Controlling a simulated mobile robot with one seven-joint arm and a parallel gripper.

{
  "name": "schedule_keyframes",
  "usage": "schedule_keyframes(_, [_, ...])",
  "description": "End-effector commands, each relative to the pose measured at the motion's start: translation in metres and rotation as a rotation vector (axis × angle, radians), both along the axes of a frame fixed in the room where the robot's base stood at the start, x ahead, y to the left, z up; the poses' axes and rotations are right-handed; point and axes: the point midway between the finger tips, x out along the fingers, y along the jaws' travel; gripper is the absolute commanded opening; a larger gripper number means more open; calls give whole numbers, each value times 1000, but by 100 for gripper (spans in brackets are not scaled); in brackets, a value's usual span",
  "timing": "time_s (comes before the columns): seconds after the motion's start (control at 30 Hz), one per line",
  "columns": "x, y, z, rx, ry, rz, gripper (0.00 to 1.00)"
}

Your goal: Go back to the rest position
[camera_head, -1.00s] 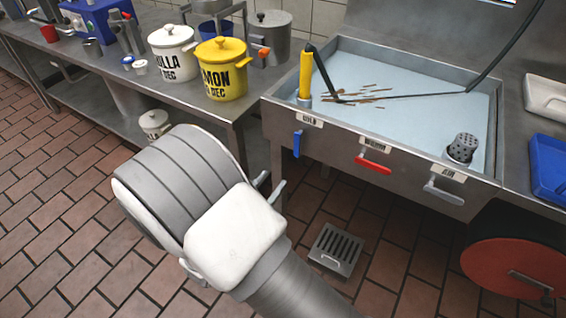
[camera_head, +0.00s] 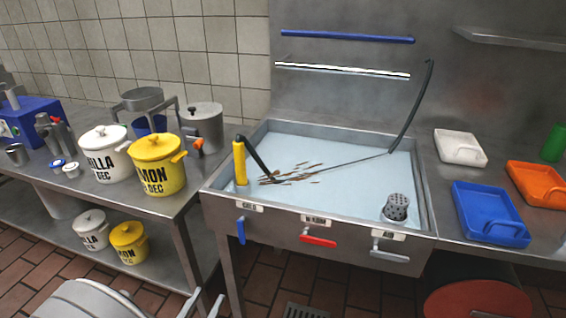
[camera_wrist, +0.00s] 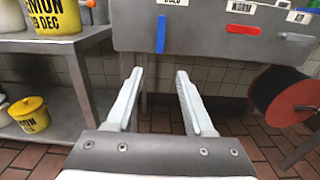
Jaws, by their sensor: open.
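My gripper (camera_wrist: 158,98) is open and empty in the wrist view, its two pale fingers apart. Beyond the fingers are the sink front and the tiled wall under it. In the head view, my gripper's fingertips (camera_head: 204,303) show at the bottom edge, below and in front of the sink (camera_head: 320,262). They appear apart from the sink and the counter. Most of the arm is cut off by the lower edge of that view.
The left counter (camera_head: 190,203) holds a yellow pot (camera_head: 157,175), a white pot (camera_head: 104,165) and a steel pot (camera_head: 204,125). Blue (camera_head: 490,215), orange (camera_head: 537,184) and white (camera_head: 460,148) trays lie right. A red hose reel (camera_head: 475,301) hangs below. Floor (camera_head: 262,285) shows beneath the sink.

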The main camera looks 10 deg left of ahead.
Motion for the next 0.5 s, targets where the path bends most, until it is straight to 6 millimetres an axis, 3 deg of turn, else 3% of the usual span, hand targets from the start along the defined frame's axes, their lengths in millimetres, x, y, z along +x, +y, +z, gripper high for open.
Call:
schedule_keyframes(0.17, [23,-24,20,61,26,-118,52])
schedule_keyframes(0.33, [61,-87,59,216,91,-389,52])
schedule_keyframes(0.5, [80,-160,92,415,152,-675,52])
